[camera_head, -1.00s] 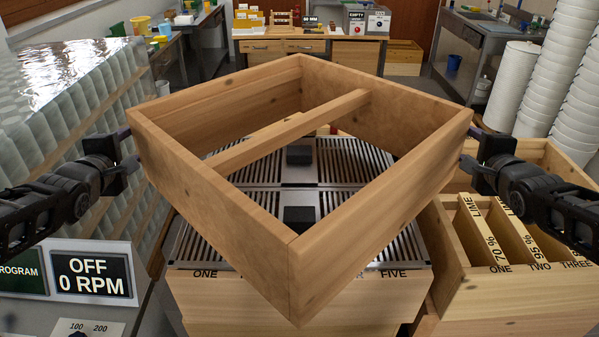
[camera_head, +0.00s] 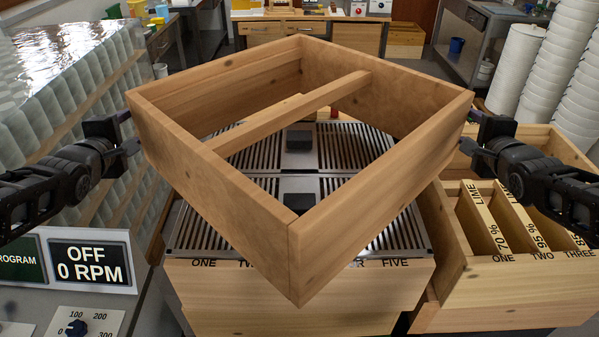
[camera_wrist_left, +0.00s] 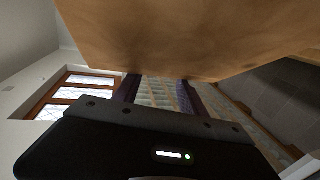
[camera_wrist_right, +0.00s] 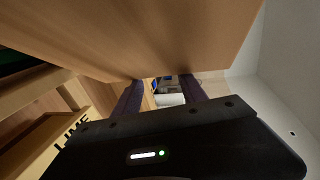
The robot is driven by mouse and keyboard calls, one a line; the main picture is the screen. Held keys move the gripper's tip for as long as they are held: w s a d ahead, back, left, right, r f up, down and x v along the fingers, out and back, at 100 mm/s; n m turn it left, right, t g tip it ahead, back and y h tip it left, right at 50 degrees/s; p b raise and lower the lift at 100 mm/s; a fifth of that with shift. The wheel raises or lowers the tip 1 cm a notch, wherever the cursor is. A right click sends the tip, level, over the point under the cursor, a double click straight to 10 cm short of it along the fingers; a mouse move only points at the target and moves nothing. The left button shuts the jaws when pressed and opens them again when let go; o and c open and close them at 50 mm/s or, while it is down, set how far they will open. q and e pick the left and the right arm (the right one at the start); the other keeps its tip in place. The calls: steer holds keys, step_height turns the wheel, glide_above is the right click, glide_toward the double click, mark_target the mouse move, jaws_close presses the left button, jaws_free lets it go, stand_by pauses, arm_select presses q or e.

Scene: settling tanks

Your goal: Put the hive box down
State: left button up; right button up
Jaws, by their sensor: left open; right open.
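The hive box (camera_head: 225,195), an open square wooden frame with a bar across it, is turned cornerwise to me over slatted metal grates (camera_head: 350,150). Its near corner overlaps the front of the wooden stand (camera_head: 300,290); I cannot tell whether it rests on the grates or hangs above them. My left gripper (camera_head: 128,131) is open at the box's left corner. My right gripper (camera_head: 470,132) is open at its right corner. Both wrist views show the box wall, in the left (camera_wrist_left: 190,35) and right (camera_wrist_right: 140,35), close before the fingers; contact is unclear.
A wooden crate with labelled dividers (camera_head: 500,285) stands close at right, below my right arm. At left are a translucent ribbed block (camera_head: 90,110) and a panel reading OFF 0 RPM (camera_head: 90,265). White stacked tubs (camera_head: 515,70) stand behind at right.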

mark_target(143, 144)
arm_select(q)
steer(key=shift+m, duration=0.4)
steer(key=shift+w+d+f, duration=0.1)
steer(key=shift+d+f, duration=0.55)
steer(key=shift+f, duration=0.25)
steer(key=shift+w+d+f, duration=0.1)
steer(key=shift+d+f, duration=0.5)
steer(key=shift+f, duration=0.3)
arm_select(e)
steer(key=shift+n, duration=0.4)
steer(key=shift+w+a+f, duration=0.1)
steer(key=shift+a+f, duration=0.55)
steer(key=shift+f, duration=0.3)
steer(key=shift+w+a+f, duration=0.1)
steer(key=shift+a+f, duration=0.5)
steer(key=shift+f, duration=0.3)
arm_select(q)
steer(key=shift+s+a+r, duration=0.1)
steer(key=shift+a, duration=2.05)
arm_select(e)
steer(key=shift+s+d+r, duration=0.1)
steer(key=shift+d+r, duration=0.05)
steer(key=shift+d, duration=2)
arm_select(q)
steer(key=shift+o, duration=0.3)
arm_select(e)
steer(key=shift+o, duration=0.3)
